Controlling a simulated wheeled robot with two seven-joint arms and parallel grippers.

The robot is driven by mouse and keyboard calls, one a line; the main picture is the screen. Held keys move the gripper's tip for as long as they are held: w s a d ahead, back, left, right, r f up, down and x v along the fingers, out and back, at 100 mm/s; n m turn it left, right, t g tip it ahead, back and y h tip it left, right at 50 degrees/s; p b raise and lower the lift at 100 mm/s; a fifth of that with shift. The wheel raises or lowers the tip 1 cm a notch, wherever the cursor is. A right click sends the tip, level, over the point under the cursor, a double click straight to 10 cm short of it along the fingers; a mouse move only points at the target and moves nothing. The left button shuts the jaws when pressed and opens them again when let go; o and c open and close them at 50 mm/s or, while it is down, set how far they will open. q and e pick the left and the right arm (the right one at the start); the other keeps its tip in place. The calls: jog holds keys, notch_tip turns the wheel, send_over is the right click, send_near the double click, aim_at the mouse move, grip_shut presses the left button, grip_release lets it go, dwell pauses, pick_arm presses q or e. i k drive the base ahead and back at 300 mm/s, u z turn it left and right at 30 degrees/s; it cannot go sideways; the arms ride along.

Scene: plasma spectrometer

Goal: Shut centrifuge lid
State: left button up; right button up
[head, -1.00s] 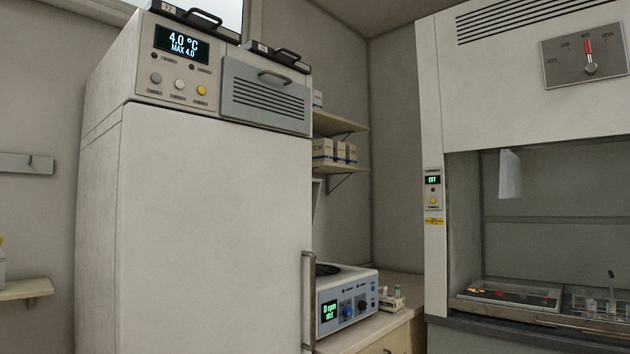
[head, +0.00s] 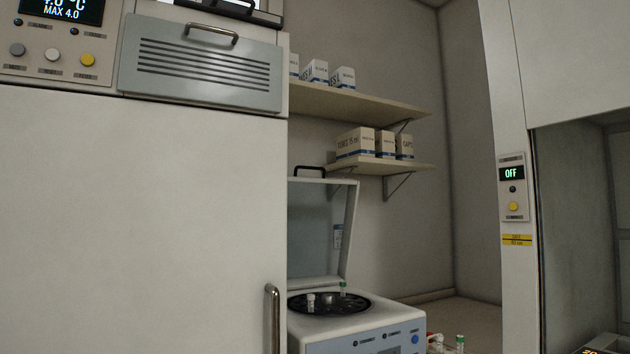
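The centrifuge (head: 370,330) stands on the counter just right of the tall white fridge, which hides its left part. Its lid (head: 321,228) is raised upright at the back, with a dark handle (head: 310,171) on its top edge. The dark round rotor (head: 328,304) is exposed. A green-capped tube (head: 343,289) and a white-capped tube (head: 311,301) stand in it. Neither of my grippers is in view.
The tall fridge (head: 140,200) fills the left side, its vertical handle (head: 271,318) sticking out beside the centrifuge. A fume hood (head: 515,130) stands at the right. Two shelves with boxes (head: 357,141) hang above the centrifuge. More tubes (head: 459,342) stand at its right. Bare counter (head: 470,312) shows behind them.

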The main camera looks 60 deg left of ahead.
aim_at(353, 190)
jog(key=u, duration=1.7)
